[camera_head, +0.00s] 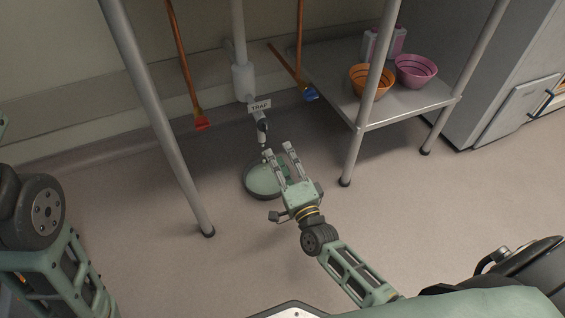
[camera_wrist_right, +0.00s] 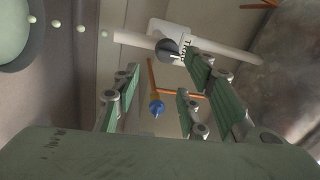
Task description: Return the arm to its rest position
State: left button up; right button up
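My right gripper (camera_head: 280,152) is open, its two fingers apart, with nothing seen between them in the head view. It reaches over the right side of a dark-rimmed round pan with a pale green inside (camera_head: 262,180) on the floor. Just beyond the fingertips hangs a grey pipe with a dark fitting (camera_head: 262,128) and a "TRAP" label (camera_head: 259,106). In the right wrist view the dark fitting (camera_wrist_right: 167,49) is beyond the fingers, and a line of pale drops (camera_wrist_right: 81,29) runs from the pipe toward the pan. My left arm shows at the left edge; its gripper is out of view.
A metal leg (camera_head: 160,115) stands left of the pipe. A steel table (camera_head: 400,103) at right holds an orange bowl (camera_head: 366,80), a pink bowl (camera_head: 415,70) and pink-purple containers (camera_head: 385,44). Red and blue tipped copper pipes hang behind. Floor at front left is clear.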

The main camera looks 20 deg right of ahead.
jog(key=shift+s+f, duration=0.1)
jog(key=shift+s, duration=0.5)
